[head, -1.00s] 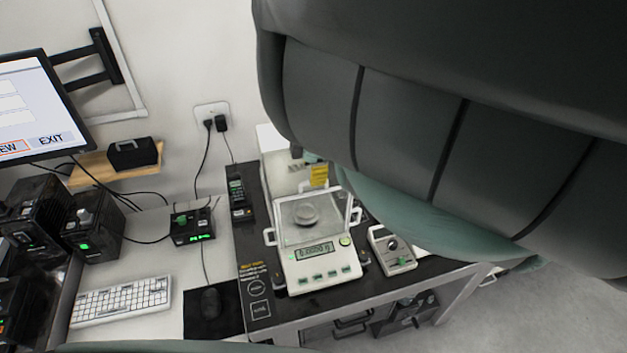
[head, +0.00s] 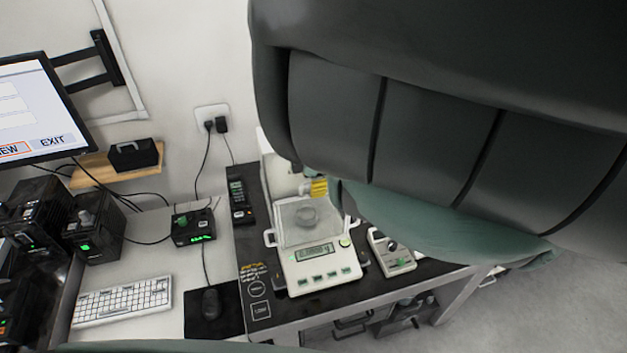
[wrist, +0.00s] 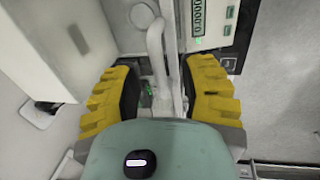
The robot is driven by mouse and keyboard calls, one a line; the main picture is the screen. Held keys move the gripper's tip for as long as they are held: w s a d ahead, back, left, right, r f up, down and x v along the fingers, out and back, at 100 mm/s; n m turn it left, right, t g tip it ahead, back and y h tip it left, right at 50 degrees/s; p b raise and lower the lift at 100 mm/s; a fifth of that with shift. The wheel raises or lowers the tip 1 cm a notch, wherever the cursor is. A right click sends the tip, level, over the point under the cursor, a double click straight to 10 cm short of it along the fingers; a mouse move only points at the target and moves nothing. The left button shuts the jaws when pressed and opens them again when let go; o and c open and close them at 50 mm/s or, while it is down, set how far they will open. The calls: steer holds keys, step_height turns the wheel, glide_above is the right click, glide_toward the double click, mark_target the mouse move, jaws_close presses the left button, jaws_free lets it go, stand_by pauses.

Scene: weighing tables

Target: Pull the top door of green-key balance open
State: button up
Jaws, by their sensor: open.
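The green-key balance (head: 318,272) stands on the dark table, a white body with green keys, a lit display and a clear glass chamber. A round pan (head: 306,216) shows inside it. In the wrist view the balance's display side (wrist: 200,28) is at the upper right. My gripper (wrist: 162,90) is open, its yellow ribbed fingers on either side of a pale bar-like handle (wrist: 156,48), with no clear contact. In the head view a yellow finger (head: 319,187) shows at the chamber's back edge. My arm hides part of the chamber's right side.
A small grey device (head: 392,252) with a knob stands close to the balance's right. A black handheld unit (head: 238,197) lies to its left. A mouse (head: 211,302), a keyboard (head: 122,301) and a black box with green lights (head: 194,226) are further left.

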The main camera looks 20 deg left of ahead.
jaws_close()
stand_by(0.9)
